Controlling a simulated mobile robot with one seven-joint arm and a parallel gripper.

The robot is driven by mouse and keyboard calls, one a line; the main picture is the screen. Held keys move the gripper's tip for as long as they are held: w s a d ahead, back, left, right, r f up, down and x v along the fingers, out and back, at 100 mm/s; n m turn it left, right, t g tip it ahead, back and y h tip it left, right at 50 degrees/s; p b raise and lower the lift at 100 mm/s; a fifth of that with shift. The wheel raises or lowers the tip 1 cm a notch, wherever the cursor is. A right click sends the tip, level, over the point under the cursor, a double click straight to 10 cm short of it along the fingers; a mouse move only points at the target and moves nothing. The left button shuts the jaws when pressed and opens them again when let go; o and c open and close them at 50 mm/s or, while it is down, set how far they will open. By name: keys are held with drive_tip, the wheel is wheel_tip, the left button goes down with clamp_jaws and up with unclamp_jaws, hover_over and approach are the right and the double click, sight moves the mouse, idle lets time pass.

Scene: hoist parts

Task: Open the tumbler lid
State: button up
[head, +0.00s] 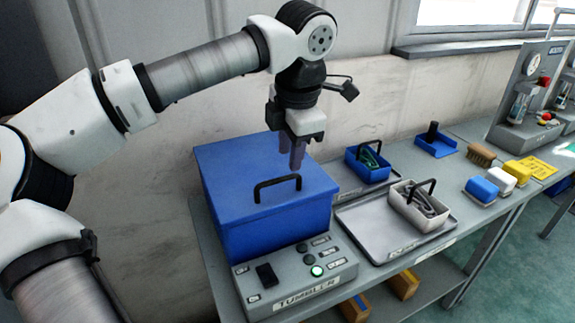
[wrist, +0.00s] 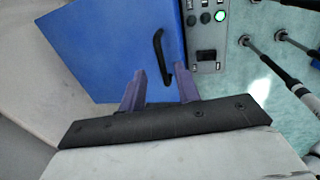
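The tumbler (head: 262,235) is a blue box on the bench, with its blue lid (head: 235,165) closed on top. A black handle (head: 278,185) arches from the lid near its front edge. My gripper (head: 297,165) points down above the lid, behind and slightly right of the handle in the head view. In the wrist view the two purple fingers of my gripper (wrist: 160,80) are spread apart with nothing between them. The handle (wrist: 162,52) shows beyond the fingertips there, and the lid (wrist: 110,45) fills the upper left. I cannot tell the exact height of the fingertips above the lid.
A grey control panel (head: 297,285) with a lit green button stands in front of the tumbler. To the right are a blue bin (head: 368,168), a white bin (head: 419,211) on a grey tray (head: 372,240), a brush (head: 481,154) and coloured blocks. A wall stands close behind.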

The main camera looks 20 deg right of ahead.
sight(288, 179)
drive_tip(key=shift+w+f, duration=0.25)
drive_tip(key=shift+f, duration=1)
drive_tip(key=shift+w+f, duration=0.2)
drive_tip(key=shift+f, duration=1)
clamp_jaws()
drive_tip(key=shift+p, duration=0.3)
